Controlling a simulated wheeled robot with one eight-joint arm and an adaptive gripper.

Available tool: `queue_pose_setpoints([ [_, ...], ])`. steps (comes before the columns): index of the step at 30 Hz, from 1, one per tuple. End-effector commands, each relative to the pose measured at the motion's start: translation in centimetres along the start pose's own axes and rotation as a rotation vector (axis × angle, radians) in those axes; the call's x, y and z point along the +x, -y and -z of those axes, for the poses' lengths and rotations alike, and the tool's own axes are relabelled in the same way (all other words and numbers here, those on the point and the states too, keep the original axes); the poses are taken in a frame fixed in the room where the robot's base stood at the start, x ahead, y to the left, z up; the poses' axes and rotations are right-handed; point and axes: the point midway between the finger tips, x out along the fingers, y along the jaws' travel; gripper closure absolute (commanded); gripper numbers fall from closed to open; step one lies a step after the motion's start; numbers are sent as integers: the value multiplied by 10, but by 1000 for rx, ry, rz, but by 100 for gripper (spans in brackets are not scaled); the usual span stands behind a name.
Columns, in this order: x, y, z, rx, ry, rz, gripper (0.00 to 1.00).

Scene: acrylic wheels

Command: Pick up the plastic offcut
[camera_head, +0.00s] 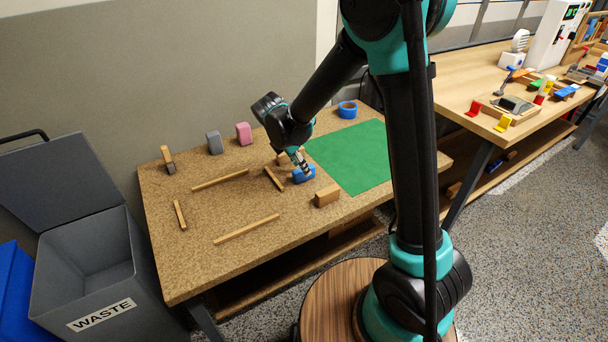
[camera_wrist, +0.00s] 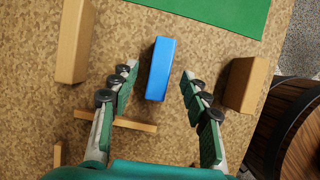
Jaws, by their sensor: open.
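A blue block (camera_head: 304,175), which looks like the plastic offcut, lies on the speckled brown worktable near the left edge of the green mat. My gripper (camera_head: 301,163) is over it, pointing down. In the wrist view the blue block (camera_wrist: 160,68) shows between the two open fingers (camera_wrist: 158,73), with a gap on each side. The fingers hold nothing. In the head view the fingers cover part of the block, and their height above it is hard to judge.
Wooden blocks (camera_wrist: 75,40) and (camera_wrist: 245,85) stand on either side of the fingers. A wooden strip (camera_wrist: 115,121) lies close by the left finger. The green mat (camera_head: 352,157) is clear. A grey waste bin (camera_head: 90,265) stands left of the table.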

Motion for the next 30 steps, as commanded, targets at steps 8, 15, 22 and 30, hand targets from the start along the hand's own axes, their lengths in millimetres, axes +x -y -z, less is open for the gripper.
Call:
queue_pose_setpoints([
  [8, 33, 0, -2, 1, 0, 0, 53],
  [15, 35, 0, -2, 0, 0, 0, 53],
  [22, 35, 0, -2, 1, 0, 0, 80],
  [30, 35, 0, -2, 1, 0, 0, 100],
])
